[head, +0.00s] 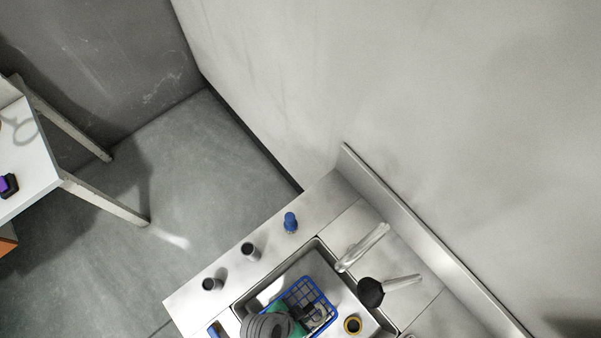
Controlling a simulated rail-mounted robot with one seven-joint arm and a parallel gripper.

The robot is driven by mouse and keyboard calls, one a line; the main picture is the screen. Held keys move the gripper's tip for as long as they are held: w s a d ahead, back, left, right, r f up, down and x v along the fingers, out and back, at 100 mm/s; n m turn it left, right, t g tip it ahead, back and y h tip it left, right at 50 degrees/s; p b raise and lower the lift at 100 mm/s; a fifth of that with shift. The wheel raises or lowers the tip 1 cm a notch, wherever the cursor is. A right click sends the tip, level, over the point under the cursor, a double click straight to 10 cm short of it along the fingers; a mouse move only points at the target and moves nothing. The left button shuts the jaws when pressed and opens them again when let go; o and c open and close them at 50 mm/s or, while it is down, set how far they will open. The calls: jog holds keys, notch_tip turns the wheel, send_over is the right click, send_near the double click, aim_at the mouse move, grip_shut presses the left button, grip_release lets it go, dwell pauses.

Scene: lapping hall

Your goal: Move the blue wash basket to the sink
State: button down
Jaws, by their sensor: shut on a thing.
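The blue wash basket (321,292) is a wire basket with a blue rim, in the sink (313,262) at the bottom of the head view. It sits within the outline of the steel basin. I cannot tell whether it rests on the basin floor. A green item (295,316) shows at the basket. My gripper (318,315) is at the basket, shut on it, with the grey ridged end of my arm to its left. The arm hides the basket's left part, and the frame's lower edge cuts off the near side of the sink.
A faucet (362,246) and a black-headed tool (371,292) stand right of the basin. A blue bottle (290,222) and two dark cups (250,251) (211,284) stand on the left counter. A white table (30,165) stands far left.

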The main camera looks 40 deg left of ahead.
jog(key=shift+f+b, duration=0.45)
jog(key=shift+f, duration=2.15)
jog(key=shift+f, duration=0.1)
jog(key=c, duration=1.3)
grip_release()
jog(key=shift+c, duration=0.2)
jog(key=shift+r, duration=0.25)
jog(key=p+v, duration=0.2)
jog(key=v, duration=0.9)
jog(key=shift+a+r, duration=0.2)
jog(key=shift+r, duration=0.1)
